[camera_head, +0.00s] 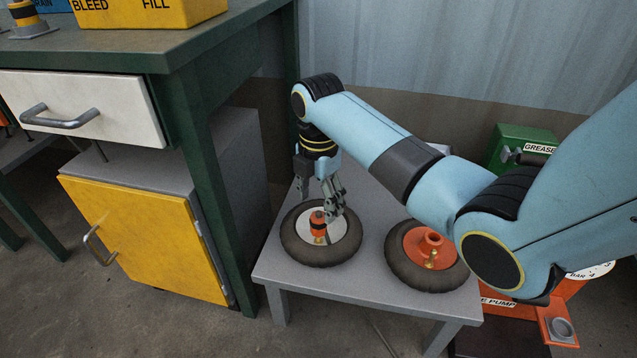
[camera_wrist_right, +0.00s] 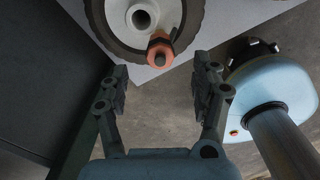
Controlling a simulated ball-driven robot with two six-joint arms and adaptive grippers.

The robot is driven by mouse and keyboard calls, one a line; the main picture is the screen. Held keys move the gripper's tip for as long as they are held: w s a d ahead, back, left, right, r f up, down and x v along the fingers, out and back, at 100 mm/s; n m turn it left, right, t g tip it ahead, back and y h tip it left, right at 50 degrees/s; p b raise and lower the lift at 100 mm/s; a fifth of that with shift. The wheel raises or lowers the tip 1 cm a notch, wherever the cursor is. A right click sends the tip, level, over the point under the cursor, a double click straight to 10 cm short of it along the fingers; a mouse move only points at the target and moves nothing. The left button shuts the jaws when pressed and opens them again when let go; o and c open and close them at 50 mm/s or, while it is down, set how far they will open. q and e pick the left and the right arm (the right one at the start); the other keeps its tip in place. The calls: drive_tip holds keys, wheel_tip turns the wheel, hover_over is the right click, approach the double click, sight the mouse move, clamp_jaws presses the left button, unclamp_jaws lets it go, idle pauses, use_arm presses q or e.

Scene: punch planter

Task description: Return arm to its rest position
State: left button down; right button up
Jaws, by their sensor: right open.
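My right arm comes in from the right, and its right gripper (camera_head: 325,198) points down over the white-hubbed wheel (camera_head: 302,254) on the low grey table. In the right wrist view the gripper (camera_wrist_right: 163,72) is open, with nothing between its fingers. An orange and black piece with a yellow band (camera_head: 318,226) stands at that wheel's hub, close to the fingers in the head view. In the wrist view the orange piece (camera_wrist_right: 160,48) lies beyond the fingertips, beside the wheel's pale hub (camera_wrist_right: 118,14). My left gripper is not in view.
The low grey table (camera_head: 366,282) also bears an orange-hubbed wheel (camera_head: 398,268), partly under my arm. A green workbench with a yellow-doored cabinet (camera_head: 140,240) stands close on the left. A green grease box (camera_head: 510,146) and an orange pump (camera_head: 520,306) are at right.

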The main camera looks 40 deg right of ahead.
wheel_tip(320, 180, up, 5)
drive_tip(key=shift+r, duration=0.1)
